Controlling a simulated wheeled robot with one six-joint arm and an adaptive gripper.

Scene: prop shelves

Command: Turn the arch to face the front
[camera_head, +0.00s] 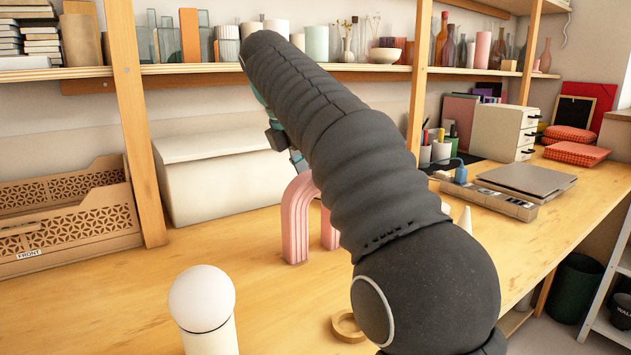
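A pink, ribbed arch (296,222) stands upright on the wooden worktop, in the middle of the view. Its near leg shows fully; my dark arm hides part of its top and its other leg. The arch is seen at an angle, with the opening between its legs narrowed. My gripper (287,148) is mostly hidden behind my arm.
A brown crate labelled FRONT (68,215) stands at the left, beside a shelf post (138,130) and a white box (215,175). A white round-topped cylinder (205,310) and a wooden ring (346,327) are at the front. Bare worktop lies left of the arch.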

